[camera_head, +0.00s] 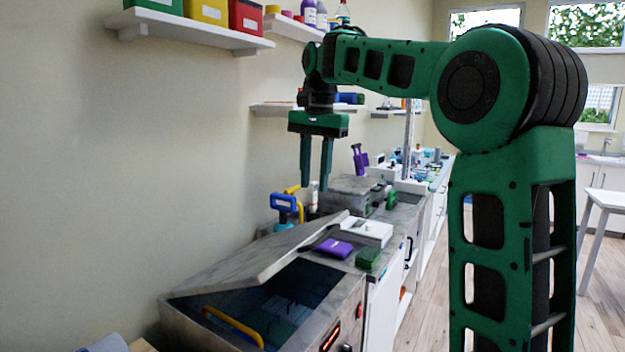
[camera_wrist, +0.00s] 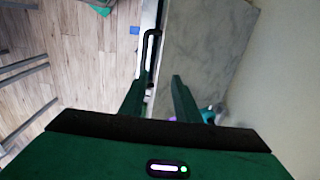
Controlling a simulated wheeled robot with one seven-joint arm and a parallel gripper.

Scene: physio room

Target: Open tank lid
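The tank (camera_head: 345,297) is a grey marbled box at the bottom of the head view. Its lid (camera_head: 262,255), a grey marbled slab, is tilted up and stands partly open, with the dark blue inside of the tank showing below it. A yellow bar handle (camera_head: 232,326) shows at the near end of the opening. My gripper (camera_head: 318,188) is open and empty, pointing down, above and beyond the lid and apart from it. In the wrist view my gripper (camera_wrist: 160,82) has its two fingers apart. A marbled surface (camera_wrist: 207,55) lies below; I cannot tell whether it is the lid.
A purple packet (camera_head: 333,248), a green block (camera_head: 367,259) and a white box (camera_head: 362,233) sit on the counter beside the lid. A blue-and-yellow object (camera_head: 284,203) stands near the wall. A loaded shelf (camera_head: 190,30) hangs at upper left. Open floor (camera_head: 420,315) lies right of the cabinets.

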